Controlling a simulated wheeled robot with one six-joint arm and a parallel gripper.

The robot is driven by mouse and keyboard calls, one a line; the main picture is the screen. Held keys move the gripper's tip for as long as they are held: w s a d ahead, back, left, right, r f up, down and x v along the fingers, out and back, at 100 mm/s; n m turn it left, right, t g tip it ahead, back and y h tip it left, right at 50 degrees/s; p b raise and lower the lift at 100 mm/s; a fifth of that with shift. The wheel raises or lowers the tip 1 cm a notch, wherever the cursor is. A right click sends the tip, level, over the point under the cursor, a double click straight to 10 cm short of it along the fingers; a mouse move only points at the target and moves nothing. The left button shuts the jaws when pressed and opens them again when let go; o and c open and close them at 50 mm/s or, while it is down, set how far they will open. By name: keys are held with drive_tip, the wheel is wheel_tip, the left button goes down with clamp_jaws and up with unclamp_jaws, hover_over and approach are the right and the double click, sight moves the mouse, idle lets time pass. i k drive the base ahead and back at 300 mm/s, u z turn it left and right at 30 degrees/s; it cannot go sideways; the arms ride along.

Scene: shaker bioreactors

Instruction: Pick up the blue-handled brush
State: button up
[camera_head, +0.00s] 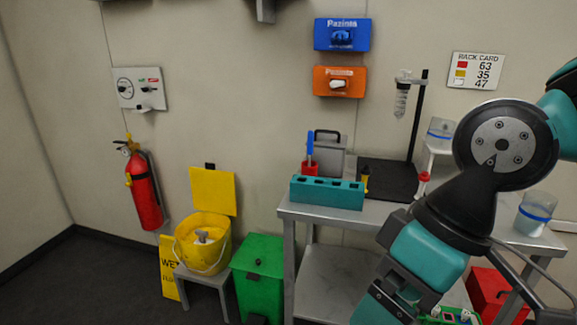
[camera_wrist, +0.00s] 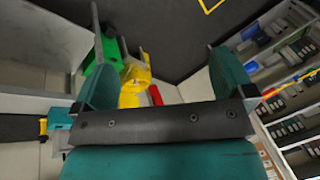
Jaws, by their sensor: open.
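The blue-handled brush (camera_head: 310,144) stands upright in a small red holder (camera_head: 310,168) on the metal bench in the head view. Only its blue handle shows; its lower end is hidden in the holder. A teal rack with dark openings (camera_head: 326,193) stands just in front of the holder. My gripper (camera_wrist: 157,62) is open in the wrist view, its two teal fingers wide apart with nothing between them. The brush does not show clearly in the wrist view. The gripper's fingers do not show in the head view, where my arm covers the right part of the bench.
A grey case (camera_head: 328,158) stands behind the holder. A yellow-topped tube (camera_head: 365,179) and a stand with a dark base (camera_head: 388,181) are to its right. A green bin (camera_head: 257,277) and yellow bucket (camera_head: 203,244) stand left of the bench (camera_head: 294,213).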

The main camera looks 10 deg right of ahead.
sight(310, 133)
drive_tip(key=u, duration=0.5)
drive_tip(key=k, duration=0.6)
drive_tip(key=u, duration=0.9)
drive_tip(key=i, duration=1.55)
drive_tip(key=z, duration=1.15)
drive_tip(key=i, duration=0.6)
drive_tip(key=z, duration=0.5)
